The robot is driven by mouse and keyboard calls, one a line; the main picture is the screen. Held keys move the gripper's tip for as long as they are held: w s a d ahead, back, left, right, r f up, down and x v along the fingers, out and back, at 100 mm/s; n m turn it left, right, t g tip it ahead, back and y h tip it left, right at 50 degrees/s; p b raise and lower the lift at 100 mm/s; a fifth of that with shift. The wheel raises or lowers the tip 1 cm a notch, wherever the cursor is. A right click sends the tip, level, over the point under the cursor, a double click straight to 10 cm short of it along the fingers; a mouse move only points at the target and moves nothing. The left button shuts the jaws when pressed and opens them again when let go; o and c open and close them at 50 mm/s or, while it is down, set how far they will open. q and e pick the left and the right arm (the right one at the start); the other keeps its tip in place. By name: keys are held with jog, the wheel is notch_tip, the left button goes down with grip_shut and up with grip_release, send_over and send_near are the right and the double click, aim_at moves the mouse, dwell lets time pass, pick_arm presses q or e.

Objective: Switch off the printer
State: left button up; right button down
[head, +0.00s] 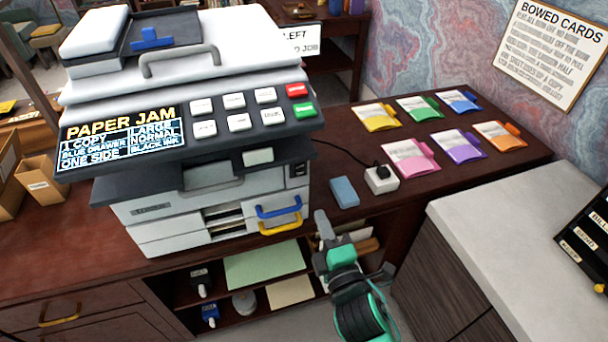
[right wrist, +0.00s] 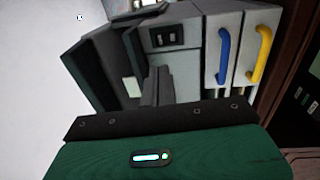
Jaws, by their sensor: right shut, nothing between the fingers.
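The printer (head: 160,215) is a grey and white machine on the brown desk. Its lit screen (head: 122,138) reads "PAPER JAM", with several white buttons, a red button (head: 297,90) and a green button (head: 303,110) beside it. A small dark panel that looks like a rocker switch (head: 298,170) sits at the right of its front; it also shows in the right wrist view (right wrist: 168,37). My right gripper (head: 321,218) is shut and empty, right of the drawers' blue and yellow handles. In the right wrist view its fingers (right wrist: 158,82) point toward the printer, just below the switch panel. My left gripper is not in view.
A blue block (head: 344,192) and a white power box (head: 381,180) with a plugged black cable lie right of the printer. Several coloured card packs lie behind them. A shelf with paper (head: 265,266) is below the desk. A pale-topped cabinet (head: 530,230) stands at the right.

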aim_at(300, 166)
jog(key=p+x, duration=0.3)
jog(key=x, duration=0.9)
jog(key=shift+w, duration=0.2)
jog(key=shift+w+a+r+p, duration=0.1)
jog(key=shift+r+p, duration=0.2)
jog(key=shift+p, duration=0.75)
jog(key=shift+f, duration=0.15)
